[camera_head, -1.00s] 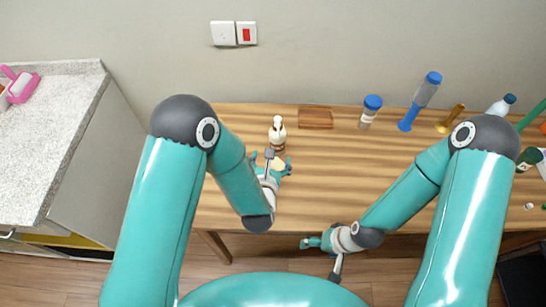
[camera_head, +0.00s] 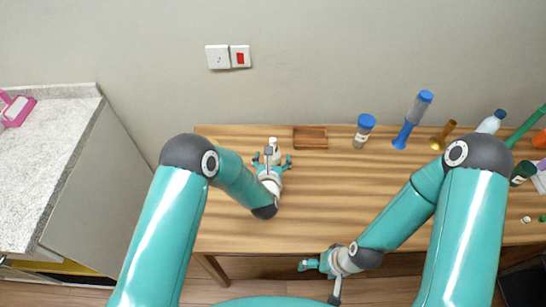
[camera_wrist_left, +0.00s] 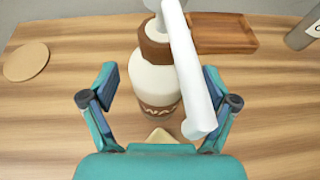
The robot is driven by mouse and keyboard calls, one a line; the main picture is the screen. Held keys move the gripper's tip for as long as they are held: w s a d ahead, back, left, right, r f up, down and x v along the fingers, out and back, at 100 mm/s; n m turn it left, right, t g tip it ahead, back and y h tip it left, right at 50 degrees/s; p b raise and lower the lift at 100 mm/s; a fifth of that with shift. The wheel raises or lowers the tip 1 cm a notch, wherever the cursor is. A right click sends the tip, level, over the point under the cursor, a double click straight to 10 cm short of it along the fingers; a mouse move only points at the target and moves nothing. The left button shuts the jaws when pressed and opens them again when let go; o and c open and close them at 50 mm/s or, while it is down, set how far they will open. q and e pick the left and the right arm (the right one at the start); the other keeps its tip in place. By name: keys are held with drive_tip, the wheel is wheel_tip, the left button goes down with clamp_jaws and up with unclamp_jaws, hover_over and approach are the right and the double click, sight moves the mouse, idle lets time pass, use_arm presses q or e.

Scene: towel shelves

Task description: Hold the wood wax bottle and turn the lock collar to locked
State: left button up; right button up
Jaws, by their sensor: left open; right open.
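The wood wax bottle (camera_head: 274,146) stands upright near the back of the wooden table. In the left wrist view it is a cream bottle (camera_wrist_left: 158,80) with a brown lock collar (camera_wrist_left: 153,45) and a white pump spout (camera_wrist_left: 190,70) pointing toward me. My left gripper (camera_head: 272,162) is open, with one finger on each side of the bottle in the left wrist view. Gaps show beside the bottle, so I see no grip. The spout hides part of its right side. My right gripper (camera_head: 310,265) is open and empty at the table's front edge, away from the bottle.
A wooden tray (camera_head: 310,138) lies right of the bottle. A blue-lidded jar (camera_head: 362,135), a blue bottle (camera_head: 411,122) and a brass-coloured object (camera_head: 442,137) stand farther right. A round wooden disc (camera_wrist_left: 26,61) lies to the left. The table's middle is clear.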

use_arm(q)
drive_tip(key=shift+w+f, duration=0.15)
drive_tip(key=shift+w, duration=0.2)
drive_tip(key=shift+c, duration=0.4)
drive_tip(key=c, duration=1.3)
drive_tip(key=shift+c, duration=0.2)
